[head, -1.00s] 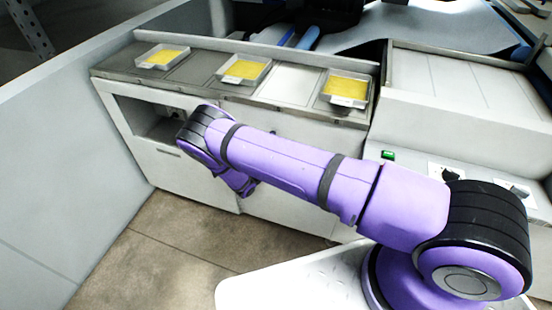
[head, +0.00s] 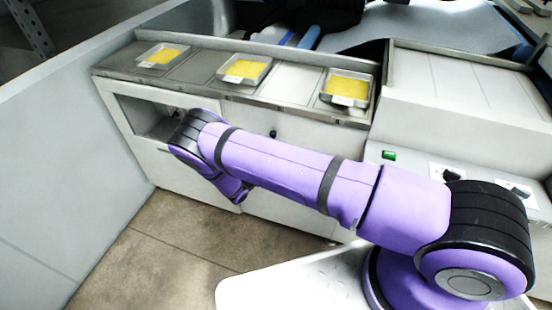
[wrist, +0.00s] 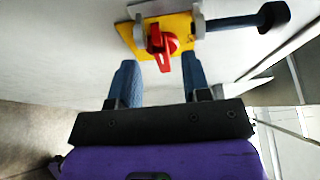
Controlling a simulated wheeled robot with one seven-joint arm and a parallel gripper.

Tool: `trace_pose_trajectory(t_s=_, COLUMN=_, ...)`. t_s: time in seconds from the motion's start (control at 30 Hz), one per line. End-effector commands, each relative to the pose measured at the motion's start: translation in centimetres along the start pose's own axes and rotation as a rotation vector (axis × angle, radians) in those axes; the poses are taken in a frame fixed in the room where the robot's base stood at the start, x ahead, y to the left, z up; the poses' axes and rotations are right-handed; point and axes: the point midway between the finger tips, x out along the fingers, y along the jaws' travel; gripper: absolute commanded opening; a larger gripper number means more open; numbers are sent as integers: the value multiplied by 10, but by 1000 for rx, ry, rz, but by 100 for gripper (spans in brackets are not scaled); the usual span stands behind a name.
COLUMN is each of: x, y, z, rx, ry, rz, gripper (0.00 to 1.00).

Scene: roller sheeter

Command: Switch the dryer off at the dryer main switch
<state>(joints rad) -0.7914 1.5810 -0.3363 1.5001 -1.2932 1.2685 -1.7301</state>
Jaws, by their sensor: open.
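In the wrist view a red rotary handle (wrist: 160,42) sits on a yellow plate (wrist: 180,30) fixed to a pale panel. It looks like the dryer main switch. My gripper (wrist: 160,66) is open, with one blue-grey finger to the left and one to the right of the handle's near end. The jaws are empty, and I cannot tell whether either finger touches the handle. In the head view my purple arm reaches down to the left in front of the low cabinet (head: 172,174). The gripper and the red handle cannot be made out there.
A dark bar with a black end (wrist: 272,14) sticks out right of the yellow plate. The cabinet has an open recess (head: 140,112); trays with yellow contents (head: 245,68) stand on top. A green switch (head: 389,155) and black knobs (head: 452,173) are at right. The floor (head: 165,250) is clear.

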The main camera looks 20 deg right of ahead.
Motion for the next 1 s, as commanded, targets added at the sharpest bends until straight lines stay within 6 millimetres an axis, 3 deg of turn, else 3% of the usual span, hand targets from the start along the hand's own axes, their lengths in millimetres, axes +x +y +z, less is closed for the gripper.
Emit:
trace_pose_trajectory(t_s=0.2, x=-40, y=0, z=0, rx=0, ry=-3, rz=0, gripper=44)
trace_pose_trajectory(t_s=0.4, x=-61, y=0, z=0, rx=1, ry=-1, rz=0, gripper=44)
trace_pose_trajectory(t_s=1.0, x=-65, y=0, z=0, rx=0, ry=0, rz=0, gripper=44)
